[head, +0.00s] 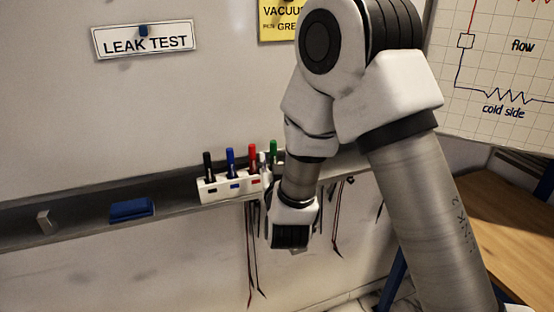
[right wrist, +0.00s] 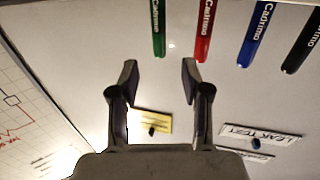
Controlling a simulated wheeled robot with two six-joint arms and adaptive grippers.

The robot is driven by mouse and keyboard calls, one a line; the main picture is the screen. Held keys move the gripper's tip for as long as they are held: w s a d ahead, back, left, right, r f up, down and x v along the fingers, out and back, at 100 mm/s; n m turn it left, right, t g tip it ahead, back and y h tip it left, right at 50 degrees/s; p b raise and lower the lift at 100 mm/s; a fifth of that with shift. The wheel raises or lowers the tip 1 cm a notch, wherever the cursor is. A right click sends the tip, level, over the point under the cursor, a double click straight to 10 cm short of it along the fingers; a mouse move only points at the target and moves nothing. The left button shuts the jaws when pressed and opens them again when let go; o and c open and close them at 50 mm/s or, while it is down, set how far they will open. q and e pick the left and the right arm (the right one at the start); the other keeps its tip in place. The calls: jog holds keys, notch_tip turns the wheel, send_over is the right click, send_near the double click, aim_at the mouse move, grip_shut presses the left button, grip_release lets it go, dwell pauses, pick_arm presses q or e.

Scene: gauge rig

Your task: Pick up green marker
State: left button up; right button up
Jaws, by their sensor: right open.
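The green marker (head: 274,149) stands upright at the right end of a white holder (head: 212,194) on the board's ledge. Its lower part is hidden behind my right arm in the head view. In the right wrist view the green marker (right wrist: 158,28) is at the top, in line with the space between my right gripper's fingers (right wrist: 159,68). The right gripper is open and empty, and its fingertips appear apart from the marker. In the head view the wrist mostly hides this gripper. My left gripper is not in view.
Red (head: 252,158), blue (head: 230,162) and black (head: 208,166) markers stand left of the green one. A blue eraser (head: 132,209) and a small grey block (head: 46,221) are on the ledge (head: 85,221). A wooden table (head: 515,225) is at right.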

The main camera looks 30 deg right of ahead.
aim_at(274, 148)
jog(key=shift+w+d+r+p, duration=0.15)
jog(key=shift+w+p, duration=0.15)
jog(key=shift+w, duration=0.3)
jog(key=shift+w+a+r+p, duration=0.1)
jog(key=shift+w+p, duration=0.15)
jog(key=shift+w, duration=0.3)
jog(key=w+d+p, duration=0.2)
jog(key=w+d, duration=0.1)
jog(key=d, duration=0.1)
jog(key=shift+w+f+p, duration=0.1)
jog(key=shift+w+p, duration=0.15)
jog(key=shift+p, duration=0.1)
jog(key=shift+w, duration=0.35)
jog(key=shift+w+a+f, duration=0.1)
jog(key=shift+w+a, duration=0.05)
jog(key=shift+a, duration=0.15)
jog(key=c, duration=0.9)
jog(key=shift+d, duration=0.2)
